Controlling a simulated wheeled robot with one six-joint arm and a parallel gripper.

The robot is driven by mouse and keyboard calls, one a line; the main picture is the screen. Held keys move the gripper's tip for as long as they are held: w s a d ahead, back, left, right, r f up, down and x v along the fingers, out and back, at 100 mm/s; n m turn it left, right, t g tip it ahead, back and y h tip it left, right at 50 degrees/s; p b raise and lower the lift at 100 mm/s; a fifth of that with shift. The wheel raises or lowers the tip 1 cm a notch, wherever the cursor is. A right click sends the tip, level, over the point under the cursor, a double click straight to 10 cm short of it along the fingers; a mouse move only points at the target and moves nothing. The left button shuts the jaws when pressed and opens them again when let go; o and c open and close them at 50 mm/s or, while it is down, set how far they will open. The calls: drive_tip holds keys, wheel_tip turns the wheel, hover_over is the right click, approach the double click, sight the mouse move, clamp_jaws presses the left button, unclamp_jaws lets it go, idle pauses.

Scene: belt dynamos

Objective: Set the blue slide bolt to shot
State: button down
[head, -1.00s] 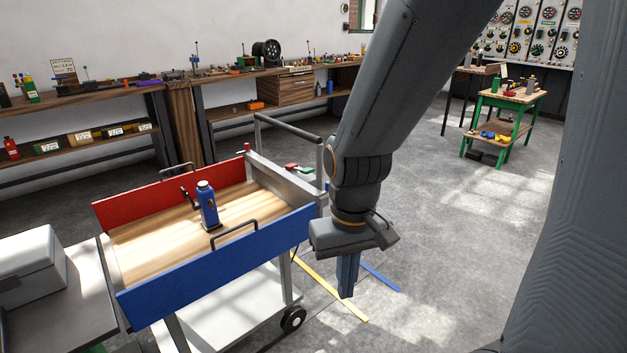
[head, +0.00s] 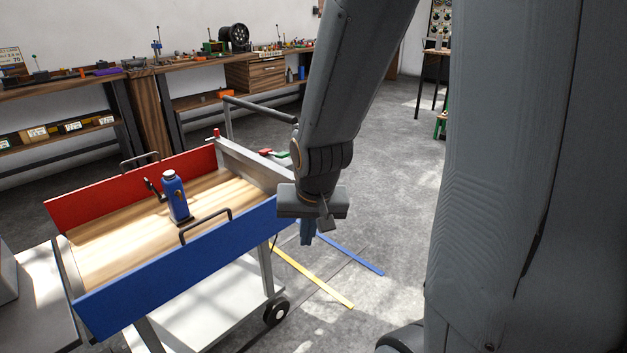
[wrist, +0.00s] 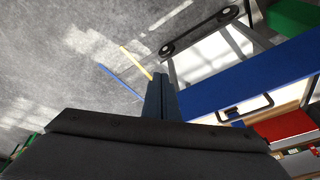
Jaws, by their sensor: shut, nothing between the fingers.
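I cannot make out the blue slide bolt in either view. The near right corner of the trolley is partly behind my arm in the head view. The trolley has a blue side panel (head: 180,268) towards me and a red side panel (head: 125,193) on the far side. A small red knob (head: 216,133) stands at the far right corner. My gripper (head: 307,238) points down, shut and empty, just right of the blue panel's right end. In the wrist view its fingers (wrist: 160,92) are together, with the blue panel (wrist: 265,75) to their right.
A blue bottle jack (head: 176,198) stands on the trolley's wooden bed (head: 105,240). A grey push handle (head: 262,108) rises at its far right end. Red and green pieces (head: 272,153) show beyond that end. Yellow and blue floor strips lie on open floor to the right.

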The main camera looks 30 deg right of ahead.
drive_tip(key=w+d+f+m+t+h+b, duration=0.1)
drive_tip(key=w+d+f+m+t+b, duration=0.3)
drive_tip(key=w, duration=0.4)
drive_tip(key=w+d+f+m+t+h+b, duration=0.1)
drive_tip(key=w+d+f+m+t+b, duration=0.1)
drive_tip(key=w+d+m+b, duration=0.35)
drive_tip(key=w+d+r+m+t+h+b, duration=0.1)
drive_tip(key=w+d+r+m+t+b, duration=0.1)
drive_tip(key=w+d+m+t+b, duration=0.4)
drive_tip(key=w+d+t+b, duration=0.1)
drive_tip(key=w+d+b, duration=0.1)
drive_tip(key=d, duration=0.1)
drive_tip(key=shift+d+r+m+t+h, duration=0.2)
drive_tip(key=shift+d+m+t+h, duration=0.1)
drive_tip(key=shift+d+m+h, duration=0.1)
drive_tip(key=w+a+b, duration=0.1)
drive_tip(key=w+b, duration=0.2)
drive_tip(key=w, duration=0.6)
drive_tip(key=shift+a, duration=0.35)
